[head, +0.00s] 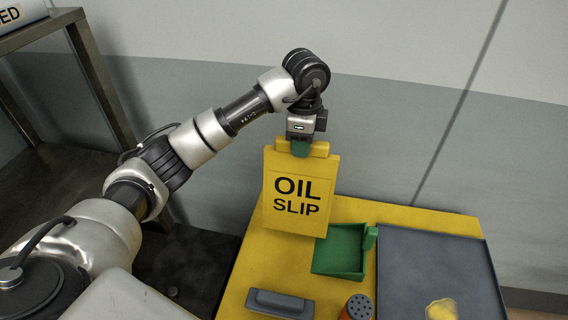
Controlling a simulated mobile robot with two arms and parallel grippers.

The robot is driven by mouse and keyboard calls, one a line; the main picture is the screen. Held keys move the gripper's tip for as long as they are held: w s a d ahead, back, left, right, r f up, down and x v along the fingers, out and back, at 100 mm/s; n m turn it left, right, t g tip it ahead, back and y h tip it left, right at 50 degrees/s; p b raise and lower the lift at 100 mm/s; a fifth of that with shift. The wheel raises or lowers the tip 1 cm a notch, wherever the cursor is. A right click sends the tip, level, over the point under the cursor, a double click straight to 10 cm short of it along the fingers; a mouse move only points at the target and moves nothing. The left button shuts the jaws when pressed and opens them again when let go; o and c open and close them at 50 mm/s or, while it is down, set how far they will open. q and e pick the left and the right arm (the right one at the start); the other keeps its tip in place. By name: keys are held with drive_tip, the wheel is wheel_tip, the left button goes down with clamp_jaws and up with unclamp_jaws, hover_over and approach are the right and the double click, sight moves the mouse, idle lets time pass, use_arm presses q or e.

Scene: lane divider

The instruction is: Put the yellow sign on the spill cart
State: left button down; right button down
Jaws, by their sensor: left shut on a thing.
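The yellow sign (301,191) reads "OIL SLIP" in dark letters and hangs upright from my left gripper (300,151). The gripper is shut on the sign's top edge. The spill cart (262,270) has a yellow top and lies below and around the sign in the lower middle of the view. The sign is in front of the cart's back left part. I cannot tell whether its lower edge touches the cart top. My right gripper is not in view.
On the cart are a green dustpan (340,252), a dark grey block (280,303), an orange shaker with a dark top (358,307) and a grey tray (436,262) holding a yellow patch (441,309). A metal table (62,185) stands left. A wall is behind.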

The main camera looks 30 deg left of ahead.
sight(281, 159)
use_arm(q)
drive_tip(key=a+f, duration=0.1)
drive_tip(key=a, duration=0.2)
drive_tip(key=a+f+p, duration=0.1)
drive_tip(key=a, duration=0.1)
drive_tip(key=shift+w+f, duration=0.35)
drive_tip(key=shift+a+f, duration=0.3)
drive_tip(key=shift+f, duration=0.05)
wheel_tip(281, 159, down, 3)
drive_tip(key=shift+f+p, duration=0.15)
drive_tip(key=shift+p, duration=0.55)
drive_tip(key=shift+f, duration=0.25)
drive_tip(key=shift+f, duration=0.2)
drive_tip(key=c, duration=0.9)
unclamp_jaws()
